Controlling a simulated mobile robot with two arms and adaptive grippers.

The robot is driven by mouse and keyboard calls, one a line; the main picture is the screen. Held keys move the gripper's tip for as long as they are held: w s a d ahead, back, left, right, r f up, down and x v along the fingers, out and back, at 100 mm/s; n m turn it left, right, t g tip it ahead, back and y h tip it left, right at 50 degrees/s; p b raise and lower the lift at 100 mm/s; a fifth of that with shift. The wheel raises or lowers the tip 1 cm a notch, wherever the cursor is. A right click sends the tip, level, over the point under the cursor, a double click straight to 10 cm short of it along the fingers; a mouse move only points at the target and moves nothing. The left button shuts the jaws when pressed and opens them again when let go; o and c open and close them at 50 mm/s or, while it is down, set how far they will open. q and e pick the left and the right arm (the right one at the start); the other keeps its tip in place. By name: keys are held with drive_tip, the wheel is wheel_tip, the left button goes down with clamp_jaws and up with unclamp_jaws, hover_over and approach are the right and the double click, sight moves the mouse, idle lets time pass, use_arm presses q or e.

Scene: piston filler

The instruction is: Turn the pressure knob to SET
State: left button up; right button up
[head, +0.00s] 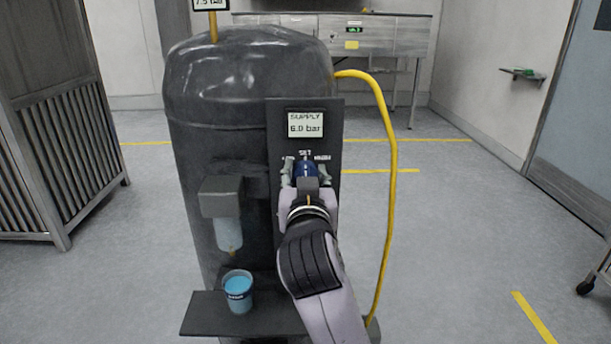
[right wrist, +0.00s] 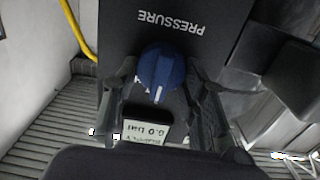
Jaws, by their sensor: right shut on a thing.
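The blue pressure knob (head: 306,168) is on the dark panel (head: 277,125) of the tank, just under the SET label (head: 305,153). It also shows in the right wrist view (right wrist: 161,72), which is upside down. There its white line points toward the display, slightly off straight. My right gripper (head: 304,176) is at the panel, with a finger on each side of the knob, shut on it. The supply display (head: 305,125) above reads 6.0 bar. The gripper hides the knob's lower part in the head view. My left gripper is not in view.
The dark tank (head: 220,150) carries a small filter bowl (head: 222,215). A blue cup (head: 238,290) stands on a low shelf (head: 205,318). A yellow hose (head: 391,190) runs down the tank's right side. The floor further right is mostly clear.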

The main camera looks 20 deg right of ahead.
drive_tip(key=o, duration=1.1)
